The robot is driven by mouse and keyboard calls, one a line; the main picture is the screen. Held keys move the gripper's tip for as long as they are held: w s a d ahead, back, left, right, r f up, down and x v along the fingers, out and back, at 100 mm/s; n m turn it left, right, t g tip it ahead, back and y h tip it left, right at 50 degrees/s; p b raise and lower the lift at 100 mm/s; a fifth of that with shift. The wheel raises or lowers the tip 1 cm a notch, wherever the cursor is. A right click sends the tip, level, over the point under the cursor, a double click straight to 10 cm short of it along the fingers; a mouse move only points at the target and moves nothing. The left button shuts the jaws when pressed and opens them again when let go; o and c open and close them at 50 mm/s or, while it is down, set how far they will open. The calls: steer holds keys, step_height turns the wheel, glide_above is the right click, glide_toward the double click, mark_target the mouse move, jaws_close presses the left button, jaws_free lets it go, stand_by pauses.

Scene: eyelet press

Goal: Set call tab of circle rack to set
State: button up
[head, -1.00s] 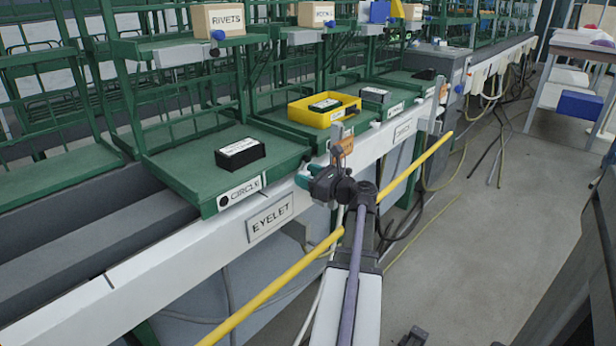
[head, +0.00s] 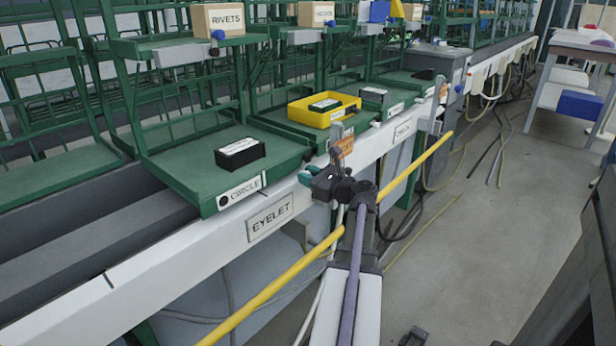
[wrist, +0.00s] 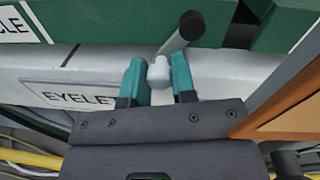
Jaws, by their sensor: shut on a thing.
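The circle rack (head: 195,165) is a green wire-sided rack with a shelf and a CIRCLE label on its front edge. A dark box with a white top (head: 240,153) rests on that shelf. My gripper (head: 306,176) is at the rail near the shelf's front right corner. In the wrist view, my gripper (wrist: 159,78) has its teal fingers shut on a small white knob (wrist: 158,70), which I take for the call tab. A grey rod (wrist: 180,35) runs up from beside the knob. In the head view my gripper hides the knob, and the tab's setting cannot be read.
A white rail with an EYELET sign (head: 270,216) runs below the racks. A yellow pipe (head: 270,292) crosses in front. An orange part (wrist: 285,105) stands close right of my gripper. A yellow tray (head: 320,110) sits on the neighbouring rack. The floor at right is mostly clear.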

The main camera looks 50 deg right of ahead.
steer(key=o, duration=0.9)
steer(key=s, duration=1)
steer(key=shift+s+a, duration=0.1)
steer(key=shift+s, duration=0.3)
